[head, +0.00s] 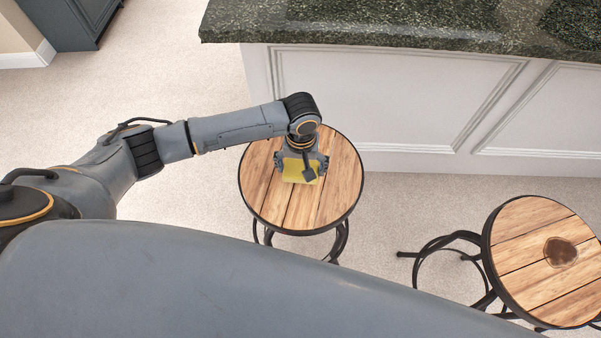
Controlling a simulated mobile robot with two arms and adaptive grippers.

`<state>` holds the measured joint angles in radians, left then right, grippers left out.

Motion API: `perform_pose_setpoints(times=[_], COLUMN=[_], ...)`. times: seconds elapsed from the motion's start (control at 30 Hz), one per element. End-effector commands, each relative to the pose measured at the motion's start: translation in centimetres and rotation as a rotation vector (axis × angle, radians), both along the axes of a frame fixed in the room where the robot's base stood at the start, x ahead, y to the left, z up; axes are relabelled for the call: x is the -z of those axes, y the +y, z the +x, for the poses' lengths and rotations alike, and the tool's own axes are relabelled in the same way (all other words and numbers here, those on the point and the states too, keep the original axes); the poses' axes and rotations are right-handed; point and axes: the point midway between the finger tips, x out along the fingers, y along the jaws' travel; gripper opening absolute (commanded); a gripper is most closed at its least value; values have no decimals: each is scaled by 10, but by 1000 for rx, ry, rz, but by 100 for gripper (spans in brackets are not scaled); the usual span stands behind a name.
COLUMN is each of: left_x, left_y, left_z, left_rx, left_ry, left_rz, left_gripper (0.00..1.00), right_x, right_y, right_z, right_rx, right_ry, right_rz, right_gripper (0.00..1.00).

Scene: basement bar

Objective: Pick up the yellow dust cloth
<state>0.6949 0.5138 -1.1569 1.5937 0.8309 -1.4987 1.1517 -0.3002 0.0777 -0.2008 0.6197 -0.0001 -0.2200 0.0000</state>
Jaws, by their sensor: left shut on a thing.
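The yellow dust cloth (291,169) is at the wooden top of the near stool (262,193), under my left gripper (302,174). My left arm comes in from the left and the gripper points down over the stool. The gripper is shut on the cloth and covers part of it. Yellow shows on both sides of the fingers. I cannot tell whether the cloth is lifted off the wood. My right gripper is not in the picture.
A second wooden stool (522,280) with a dark brown stain (560,252) on its top stands at the right. A white-panelled bar counter with a dark speckled top (330,22) stands behind the stools. Open carpet (170,60) lies to the left.

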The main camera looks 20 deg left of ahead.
Motion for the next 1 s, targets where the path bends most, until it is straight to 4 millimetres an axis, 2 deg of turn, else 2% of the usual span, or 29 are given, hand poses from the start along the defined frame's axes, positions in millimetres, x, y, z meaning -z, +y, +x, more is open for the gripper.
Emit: perform_pose_setpoints(times=[0.03,0.23,0.33,0.5,0.7,1.0], left_x=[-10,-58,-66,-82,-92,-94], left_y=[-13,-49,-73,-102,-118,-122], left_z=[-6,-26,-39,-55,-65,-67], left_rx=[10,10,11,9,4,4], left_ry=[-2,-3,0,1,0,1], left_rz=[-8,-9,-9,-6,-3,-1], left_gripper=[58,58,58,58,58,58], right_x=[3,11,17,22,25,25], right_y=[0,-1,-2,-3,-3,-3], right_z=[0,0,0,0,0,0], right_rx=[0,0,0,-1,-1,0], right_ry=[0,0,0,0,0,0], right_rz=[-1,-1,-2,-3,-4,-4], right_gripper=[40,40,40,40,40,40])
